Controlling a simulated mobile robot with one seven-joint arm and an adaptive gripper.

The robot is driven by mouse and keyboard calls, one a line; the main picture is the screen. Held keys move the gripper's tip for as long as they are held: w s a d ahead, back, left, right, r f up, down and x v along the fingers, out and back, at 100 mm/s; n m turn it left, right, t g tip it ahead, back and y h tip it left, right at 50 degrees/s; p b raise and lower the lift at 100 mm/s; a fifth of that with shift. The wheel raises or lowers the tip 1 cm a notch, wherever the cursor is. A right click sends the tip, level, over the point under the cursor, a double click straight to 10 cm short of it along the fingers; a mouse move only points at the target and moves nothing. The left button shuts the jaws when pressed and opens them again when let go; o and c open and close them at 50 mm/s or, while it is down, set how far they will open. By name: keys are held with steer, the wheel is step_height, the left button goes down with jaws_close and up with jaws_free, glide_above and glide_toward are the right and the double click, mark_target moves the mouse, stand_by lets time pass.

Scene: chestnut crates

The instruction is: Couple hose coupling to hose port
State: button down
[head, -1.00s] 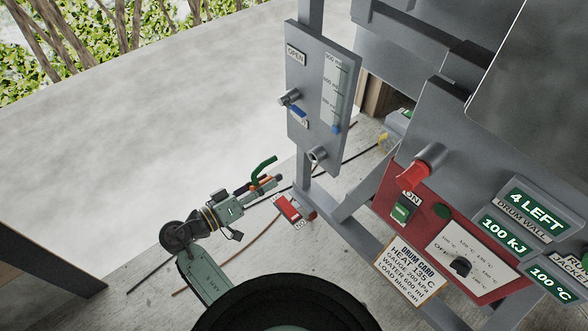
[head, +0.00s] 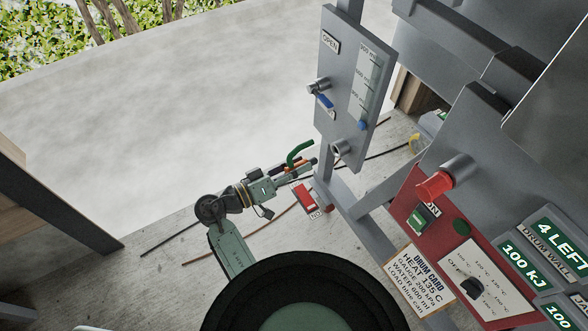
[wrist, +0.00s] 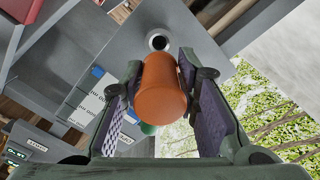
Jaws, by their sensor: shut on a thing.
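My gripper (head: 290,172) is shut on the orange hose coupling (wrist: 163,88), which sits between both finger pads in the wrist view. In the head view the coupling is small and partly hidden by the fingers; a green curved piece (head: 299,152) rises beside it. The hose port (head: 342,148) is a short grey round stub low on the grey upright panel. It lies up and to the right of the fingertips, with a gap between. In the wrist view the port (wrist: 158,41) shows as a dark-centred ring just beyond the coupling's far end, slightly left of its axis.
The panel (head: 340,75) carries a gauge, a valve knob and a blue lever (head: 325,102) above the port. A red switch box (head: 306,198) is below the gripper. The red control box (head: 425,250) and drum card (head: 423,272) stand right. Open floor lies left.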

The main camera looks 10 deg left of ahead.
mark_target(316, 160)
steer(key=shift+x, duration=2.35)
steer(key=shift+w+d+b, duration=0.2)
steer(key=shift+d+b, duration=0.1)
steer(key=shift+b, duration=0.1)
steer(key=shift+x, duration=1.5)
steer(key=c, duration=1.2)
jaws_free()
steer(key=shift+o, duration=0.2)
